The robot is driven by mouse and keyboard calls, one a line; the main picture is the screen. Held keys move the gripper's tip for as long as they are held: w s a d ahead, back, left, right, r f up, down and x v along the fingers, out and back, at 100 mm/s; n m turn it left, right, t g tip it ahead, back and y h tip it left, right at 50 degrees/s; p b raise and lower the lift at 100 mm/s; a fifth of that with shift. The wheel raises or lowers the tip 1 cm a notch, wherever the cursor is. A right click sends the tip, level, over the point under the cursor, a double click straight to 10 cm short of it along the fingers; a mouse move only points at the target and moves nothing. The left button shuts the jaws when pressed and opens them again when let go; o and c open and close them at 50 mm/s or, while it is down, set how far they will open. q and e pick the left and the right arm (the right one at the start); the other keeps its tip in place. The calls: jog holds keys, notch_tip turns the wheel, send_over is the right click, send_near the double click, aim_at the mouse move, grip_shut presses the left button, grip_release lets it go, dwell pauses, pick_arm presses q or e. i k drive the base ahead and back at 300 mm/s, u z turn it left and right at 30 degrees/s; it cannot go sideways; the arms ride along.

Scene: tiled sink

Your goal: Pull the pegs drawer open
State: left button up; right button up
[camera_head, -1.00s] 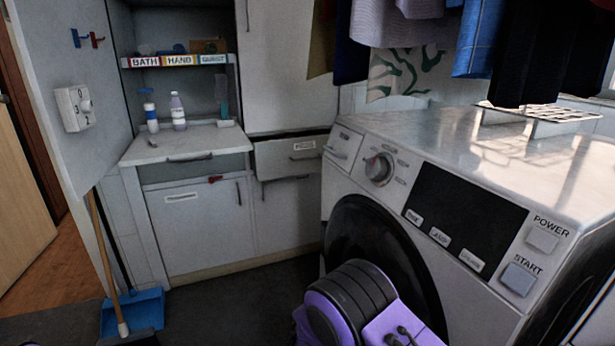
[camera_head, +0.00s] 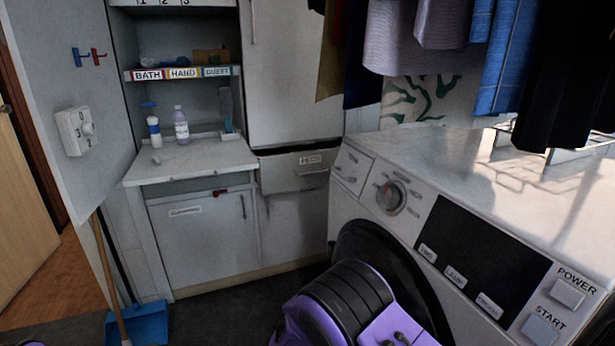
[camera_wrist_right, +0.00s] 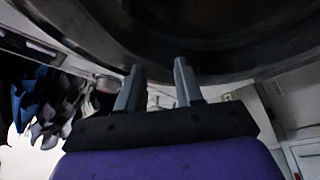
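A light grey drawer (camera_head: 294,172) with a small label sits below the tall white cabinet door in the head view. The label is too small to read surely. It has a bar handle, and a dark gap shows along its top edge. My right gripper (camera_wrist_right: 158,82) shows in the right wrist view with its two grey fingers apart and nothing between them. It is close to a dark, curved, rim-like surface. The head view shows neither gripper; a purple and black part of my body is at the bottom. My left gripper is not in view.
A washing machine (camera_head: 478,180) fills the right, beside the drawer. Hanging clothes (camera_head: 420,40) are above it. A counter (camera_head: 190,158) with bottles stands left of the drawer. A blue dustpan (camera_head: 150,322) and broom are at lower left. Dark floor is clear before the cabinets.

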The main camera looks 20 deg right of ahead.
aim_at(302, 169)
jog(key=i, duration=1.85)
